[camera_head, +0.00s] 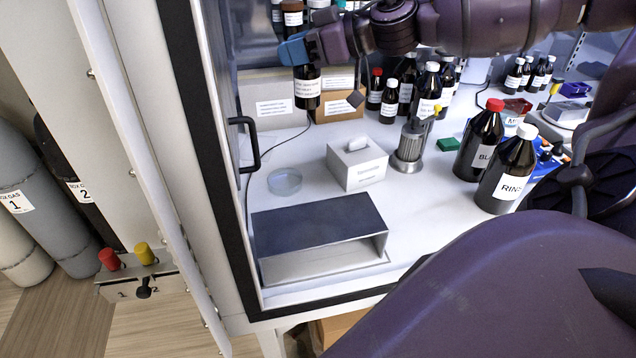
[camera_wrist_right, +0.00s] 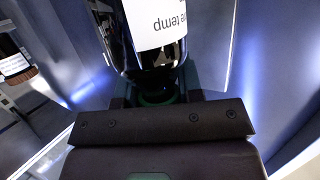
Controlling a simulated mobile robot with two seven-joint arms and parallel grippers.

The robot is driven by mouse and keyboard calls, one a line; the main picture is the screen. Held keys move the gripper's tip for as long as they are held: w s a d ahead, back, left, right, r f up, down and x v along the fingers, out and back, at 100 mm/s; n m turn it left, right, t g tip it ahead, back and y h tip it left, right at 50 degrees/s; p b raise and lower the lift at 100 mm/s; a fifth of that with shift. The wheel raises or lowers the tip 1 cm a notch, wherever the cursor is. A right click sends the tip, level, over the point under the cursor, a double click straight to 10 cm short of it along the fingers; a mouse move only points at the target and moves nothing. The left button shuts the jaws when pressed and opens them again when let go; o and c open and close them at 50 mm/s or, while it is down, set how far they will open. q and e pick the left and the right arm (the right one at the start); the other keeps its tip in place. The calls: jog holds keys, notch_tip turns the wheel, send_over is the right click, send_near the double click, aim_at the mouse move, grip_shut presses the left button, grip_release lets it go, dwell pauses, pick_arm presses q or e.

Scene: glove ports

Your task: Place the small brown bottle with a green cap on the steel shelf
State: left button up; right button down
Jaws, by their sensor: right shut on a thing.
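My right gripper (camera_head: 304,55) is at the top of the head view, shut on a small dark brown bottle (camera_head: 307,99) with a white label. The bottle hangs upright below the fingers, in front of the boxes at the back. In the right wrist view the bottle (camera_wrist_right: 125,45) shows close up, with a green part (camera_wrist_right: 155,97) between the fingers, seemingly its cap. The steel shelf (camera_head: 322,222), a low open-fronted metal unit with a dark top, stands on the white floor near the front, apart from the bottle. My left gripper is not in view.
A white tissue box (camera_head: 358,167), a glass dish (camera_head: 285,182) and a steel cylinder (camera_head: 411,146) stand behind the shelf. Large bottles marked RINS (camera_head: 508,182) and BU (camera_head: 480,150) stand right. Several dark bottles stand at the back. A black door handle (camera_head: 246,143) is at left.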

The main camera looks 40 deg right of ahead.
jog(key=s+a+r+n+g+y+b, duration=0.3)
jog(key=s+a+n+g+y+b, duration=0.25)
jog(key=s+a, duration=0.55)
notch_tip(320, 180, down, 20)
jog(key=w+a+b, duration=0.1)
jog(key=a+b, duration=0.1)
jog(key=b, duration=0.1)
jog(key=shift+w, duration=0.35)
dwell(0.6)
jog(key=shift+n+h, duration=0.25)
jog(key=c, duration=0.8)
grip_release()
